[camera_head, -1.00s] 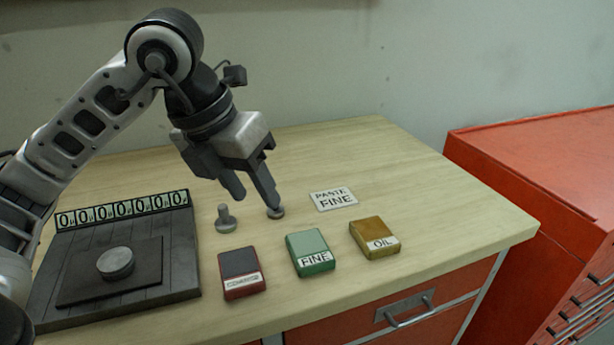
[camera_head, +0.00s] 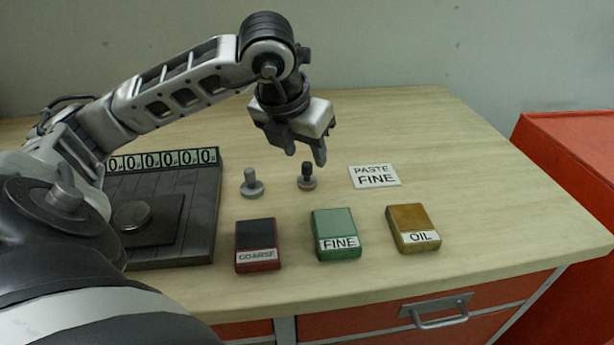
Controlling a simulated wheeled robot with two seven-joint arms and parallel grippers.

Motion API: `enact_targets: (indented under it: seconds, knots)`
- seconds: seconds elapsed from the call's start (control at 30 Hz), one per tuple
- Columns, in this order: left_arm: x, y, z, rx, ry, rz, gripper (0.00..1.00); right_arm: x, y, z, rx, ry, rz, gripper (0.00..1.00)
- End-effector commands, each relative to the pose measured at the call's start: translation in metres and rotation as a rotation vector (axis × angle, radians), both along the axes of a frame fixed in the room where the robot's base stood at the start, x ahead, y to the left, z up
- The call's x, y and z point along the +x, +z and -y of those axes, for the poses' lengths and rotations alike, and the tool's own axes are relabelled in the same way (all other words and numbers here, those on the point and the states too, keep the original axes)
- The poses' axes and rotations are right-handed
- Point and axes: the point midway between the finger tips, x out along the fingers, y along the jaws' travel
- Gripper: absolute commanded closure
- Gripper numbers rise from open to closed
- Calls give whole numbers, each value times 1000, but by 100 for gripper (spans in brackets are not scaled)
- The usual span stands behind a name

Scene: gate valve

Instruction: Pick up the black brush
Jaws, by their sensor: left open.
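The black brush (camera_head: 307,178) stands upright on the wooden bench, a small piece with a dark handle on a round base. My left gripper (camera_head: 306,158) is open and empty, pointing down just above and behind the brush's handle. I cannot tell whether a fingertip touches the handle. A similar grey brush (camera_head: 252,185) stands to its left. My right gripper is out of view.
A red COARSE box (camera_head: 257,246), a green FINE box (camera_head: 335,234) and a yellow OIL box (camera_head: 412,228) line the front. A PASTE FINE card (camera_head: 374,176) lies right of the brush. A dark slatted plate with a counter (camera_head: 190,210) is at left.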

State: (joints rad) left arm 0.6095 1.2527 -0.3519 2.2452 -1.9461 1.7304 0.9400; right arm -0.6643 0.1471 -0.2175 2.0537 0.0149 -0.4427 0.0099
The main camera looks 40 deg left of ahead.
Motion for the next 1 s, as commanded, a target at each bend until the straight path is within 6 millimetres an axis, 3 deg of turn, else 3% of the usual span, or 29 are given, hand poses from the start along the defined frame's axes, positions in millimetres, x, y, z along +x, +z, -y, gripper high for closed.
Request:
enact_targets:
  seconds: [0.3, 0.57, 0.73, 1.0]
  knots:
    - [12, -41, -4, -2, 1, -5, 57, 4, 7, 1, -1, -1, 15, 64]
    - [14, -44, -5, 0, 0, -1, 57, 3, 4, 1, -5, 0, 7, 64]
    - [14, -43, -5, 0, 0, -1, 98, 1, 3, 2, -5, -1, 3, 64]
    - [14, -43, -5, 0, 0, -1, 100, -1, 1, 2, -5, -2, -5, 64]
